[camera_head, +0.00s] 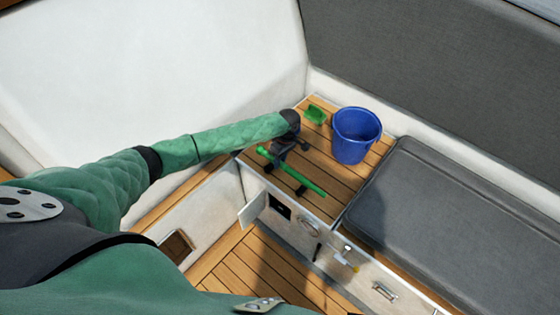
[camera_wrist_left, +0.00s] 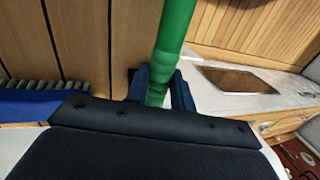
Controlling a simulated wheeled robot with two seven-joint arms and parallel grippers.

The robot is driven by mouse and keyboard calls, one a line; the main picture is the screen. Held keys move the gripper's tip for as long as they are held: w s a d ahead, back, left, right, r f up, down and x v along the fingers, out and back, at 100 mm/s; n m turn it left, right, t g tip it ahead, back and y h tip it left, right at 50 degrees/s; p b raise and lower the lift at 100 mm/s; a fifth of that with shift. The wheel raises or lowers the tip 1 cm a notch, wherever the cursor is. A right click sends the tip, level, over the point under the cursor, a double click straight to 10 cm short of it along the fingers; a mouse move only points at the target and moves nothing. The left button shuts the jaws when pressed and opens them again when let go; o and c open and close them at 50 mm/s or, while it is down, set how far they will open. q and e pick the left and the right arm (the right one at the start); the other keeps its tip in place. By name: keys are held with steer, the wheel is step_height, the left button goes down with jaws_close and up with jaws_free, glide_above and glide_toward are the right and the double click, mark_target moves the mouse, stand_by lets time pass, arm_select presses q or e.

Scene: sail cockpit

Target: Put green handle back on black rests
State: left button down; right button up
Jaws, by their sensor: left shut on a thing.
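The long green handle (camera_head: 308,181) lies diagonally over the slatted wooden top, left of the blue bucket. My left gripper (camera_head: 276,154) is shut on it near its upper left end. In the left wrist view the green handle (camera_wrist_left: 173,45) passes between the dark fingers (camera_wrist_left: 158,88). One black rest (camera_head: 302,190) shows beside the handle's lower part. Another small dark piece (camera_head: 268,168) below the gripper may be the other rest. I cannot tell whether the handle touches either. My right gripper is not in view.
A blue bucket (camera_head: 355,136) and a green scoop (camera_head: 315,114) stand on the wooden top (camera_head: 325,160). A grey cushion (camera_head: 430,215) borders it on the right. A blue brush-like thing with grey bristles (camera_wrist_left: 45,100) shows in the left wrist view. A small white door (camera_head: 252,209) hangs open below.

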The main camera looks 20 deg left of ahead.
arm_select(q)
steer(key=shift+f, duration=1.9)
steer(key=c, duration=1.1)
jaws_free()
steer(key=shift+w+r, duration=0.15)
steer(key=shift+r, duration=0.2)
steer(key=shift+b+v, duration=0.9)
steer(key=shift+v, duration=2.65)
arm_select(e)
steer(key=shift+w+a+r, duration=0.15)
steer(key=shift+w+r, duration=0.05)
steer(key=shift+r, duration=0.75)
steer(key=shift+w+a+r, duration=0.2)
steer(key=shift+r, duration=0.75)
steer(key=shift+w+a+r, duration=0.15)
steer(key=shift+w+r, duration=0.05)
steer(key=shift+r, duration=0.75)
